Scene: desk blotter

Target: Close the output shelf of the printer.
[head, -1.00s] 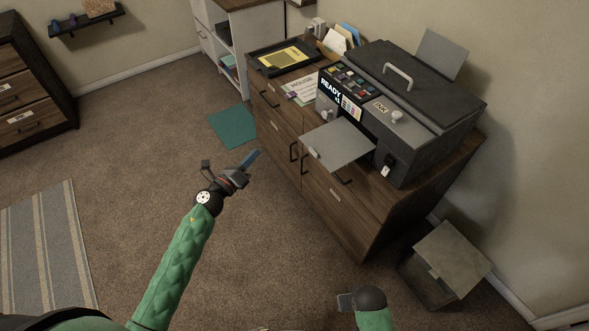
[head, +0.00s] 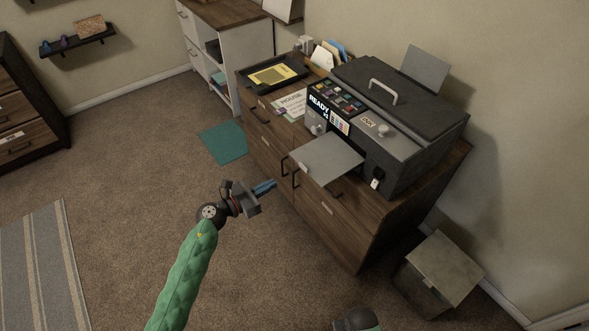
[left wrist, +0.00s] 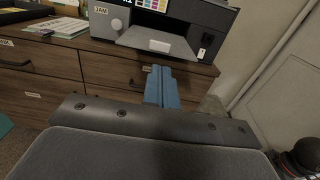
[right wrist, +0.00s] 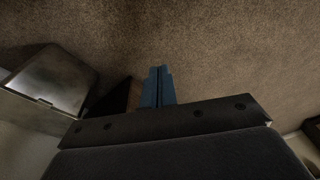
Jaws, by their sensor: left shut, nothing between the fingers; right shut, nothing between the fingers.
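The dark grey printer (head: 405,120) stands on a wooden cabinet. Its light grey output shelf (head: 326,158) is folded out toward the front and sticks out past the cabinet's front edge. The shelf also shows in the left wrist view (left wrist: 156,42), with a pale tab on its front edge. My left gripper (head: 265,187) is shut and empty, in front of the cabinet, lower than the shelf and apart from it. In the left wrist view its blue fingers (left wrist: 161,88) point toward the shelf. My right gripper's shut, empty blue fingers (right wrist: 158,87) show in the right wrist view, over carpet.
The wooden cabinet (head: 335,225) has drawers and dark handles below the shelf. A black tray (head: 272,76) and papers (head: 290,104) lie left of the printer. A lidded grey bin (head: 440,272) stands at the right.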

